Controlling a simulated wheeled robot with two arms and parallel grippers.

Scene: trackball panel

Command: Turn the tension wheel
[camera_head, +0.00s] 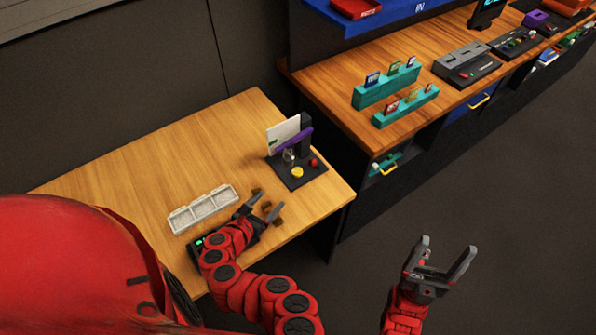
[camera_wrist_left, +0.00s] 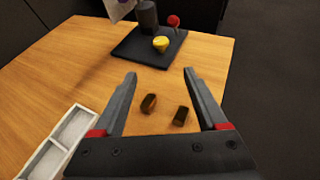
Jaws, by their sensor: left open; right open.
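A small dark panel (camera_head: 297,176) stands on the wooden table, with a yellow knob (camera_head: 297,172), a red ball (camera_head: 314,162) and a dark post. I cannot tell for sure which part is the tension wheel. In the left wrist view the yellow knob (camera_wrist_left: 161,44) and the red ball (camera_wrist_left: 173,21) sit beyond the fingertips. My left gripper (camera_head: 268,202) is open and empty, low over the table on the near side of the panel and apart from it. It also shows in the left wrist view (camera_wrist_left: 160,75). My right gripper (camera_head: 447,256) is open and empty, off the table at the right.
Two small brown pieces lie on the table in the left wrist view, one on the left (camera_wrist_left: 149,103) and one on the right (camera_wrist_left: 181,116). A white three-part tray (camera_head: 203,208) is left of my left gripper. A wooden counter (camera_head: 345,112) with teal racks stands behind, right.

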